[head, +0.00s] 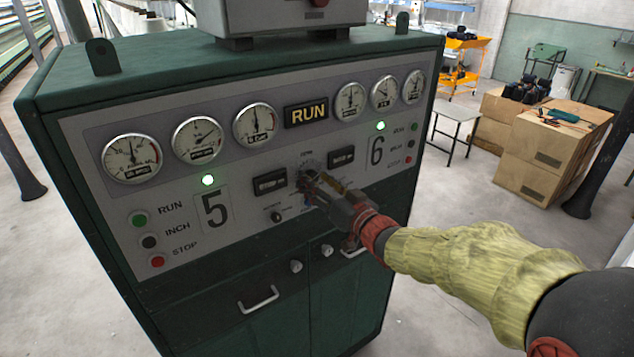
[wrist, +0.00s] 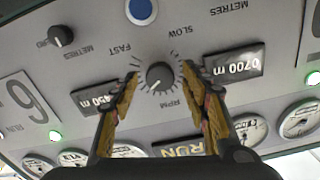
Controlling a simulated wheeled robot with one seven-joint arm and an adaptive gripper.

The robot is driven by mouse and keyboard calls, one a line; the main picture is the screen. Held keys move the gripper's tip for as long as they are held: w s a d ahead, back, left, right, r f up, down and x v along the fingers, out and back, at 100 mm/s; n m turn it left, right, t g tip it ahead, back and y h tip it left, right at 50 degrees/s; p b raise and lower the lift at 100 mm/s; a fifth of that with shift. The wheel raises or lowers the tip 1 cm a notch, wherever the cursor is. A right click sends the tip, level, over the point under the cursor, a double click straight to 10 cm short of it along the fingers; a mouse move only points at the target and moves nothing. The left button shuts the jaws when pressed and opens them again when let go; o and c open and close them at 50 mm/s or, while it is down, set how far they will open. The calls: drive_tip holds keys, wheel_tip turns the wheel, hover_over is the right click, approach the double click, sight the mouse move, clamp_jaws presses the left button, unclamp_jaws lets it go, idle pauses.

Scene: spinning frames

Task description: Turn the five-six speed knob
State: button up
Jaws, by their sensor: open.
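The speed knob (wrist: 159,76) is a dark round knob with a light pointer mark. It sits on the grey panel between sections 5 and 6, with SLOW, FAST and RPM lettering around it. The wrist view shows the panel upside down. My gripper (wrist: 160,71) is open, with one yellowish finger on each side of the knob and visible gaps to it. I cannot tell how far the fingertips are from the panel. In the head view my gripper (head: 314,182) is in front of the panel's middle and largely hides the knob.
Metre counters (wrist: 235,63) flank the knob. A smaller dark knob (wrist: 61,36) and a blue button (wrist: 140,10) are nearby. Gauges (head: 255,123) and a RUN sign (head: 306,115) are above; cabinet door handles (head: 258,299) are below. Cardboard boxes (head: 530,150) stand behind at right.

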drive_tip(key=shift+d, duration=0.1)
drive_tip(key=v, duration=1.1)
drive_tip(key=shift+s+d, duration=0.2)
drive_tip(key=shift+s, duration=0.15)
